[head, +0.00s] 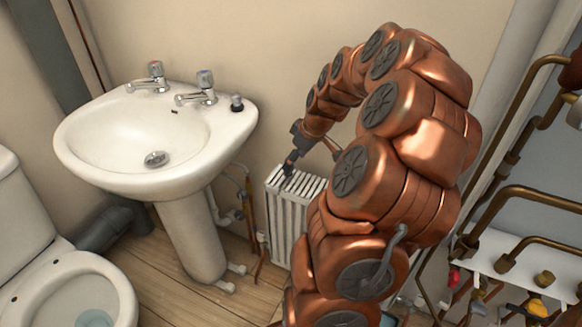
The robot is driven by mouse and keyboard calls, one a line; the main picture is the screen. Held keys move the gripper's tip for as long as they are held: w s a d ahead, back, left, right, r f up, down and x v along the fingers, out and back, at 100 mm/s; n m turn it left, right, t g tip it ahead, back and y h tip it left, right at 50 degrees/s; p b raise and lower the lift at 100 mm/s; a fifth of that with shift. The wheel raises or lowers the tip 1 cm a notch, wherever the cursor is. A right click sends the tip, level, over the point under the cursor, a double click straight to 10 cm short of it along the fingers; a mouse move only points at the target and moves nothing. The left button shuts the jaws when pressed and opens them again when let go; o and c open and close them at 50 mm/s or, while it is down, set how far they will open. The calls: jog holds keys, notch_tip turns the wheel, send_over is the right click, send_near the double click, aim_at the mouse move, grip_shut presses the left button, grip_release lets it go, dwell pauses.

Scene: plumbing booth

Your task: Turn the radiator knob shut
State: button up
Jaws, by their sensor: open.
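The white radiator (284,222) stands on the floor against the wall, right of the basin pedestal. A small pale fitting (261,238) sits low at its left side above a copper pipe; it looks like the radiator knob, but it is too small to tell how far it is turned. My gripper (288,169) is open at the radiator's top edge, above and to the right of that fitting and apart from it. I cannot tell whether the fingers touch the radiator top. My copper arm hides the radiator's right side.
A white basin (100,174) with two taps stands left of the radiator on its pedestal (190,240). Pipes run down the wall between them. A toilet (60,290) is at the lower left. Copper pipework (528,195) and a white shelf fill the right. Some wooden floor is clear.

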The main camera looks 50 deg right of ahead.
jog(key=shift+x, duration=1.95)
jog(key=c, duration=1.1)
jog(key=shift+c, duration=0.2)
